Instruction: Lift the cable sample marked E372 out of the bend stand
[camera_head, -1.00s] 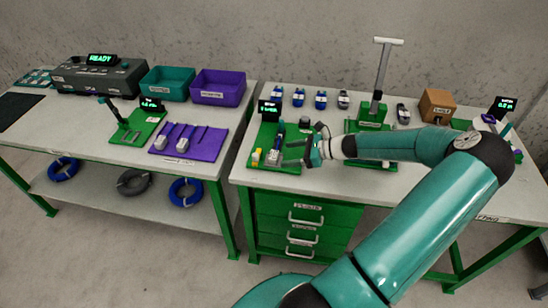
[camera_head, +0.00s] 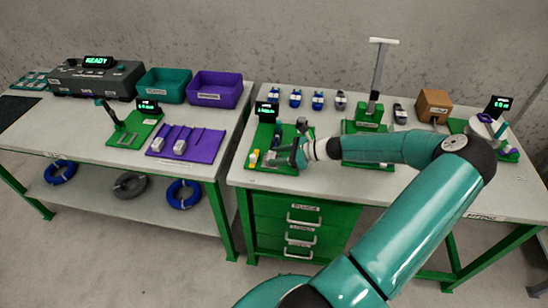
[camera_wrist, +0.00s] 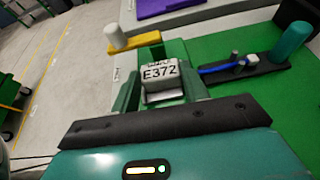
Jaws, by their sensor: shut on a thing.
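The E372 label block (camera_wrist: 160,73) is a pale block with black lettering, between the green fingers of my gripper (camera_wrist: 163,92) in the wrist view. The fingers are shut on it. A short blue cable (camera_wrist: 222,67) lies on a dark bar right of the block; I cannot see how it joins the block. In the head view my gripper (camera_head: 285,152) is low over the green bend stand (camera_head: 256,150) and hides part of it. I cannot tell whether the block is clear of the stand.
A yellow piece with a pale knob (camera_wrist: 130,38) stands just beyond the block. A teal post (camera_wrist: 290,42) rises at the right. Several blue-and-white samples (camera_head: 318,100) line the back. A tall-handled green fixture (camera_head: 368,118) stands right of the stand, near my arm.

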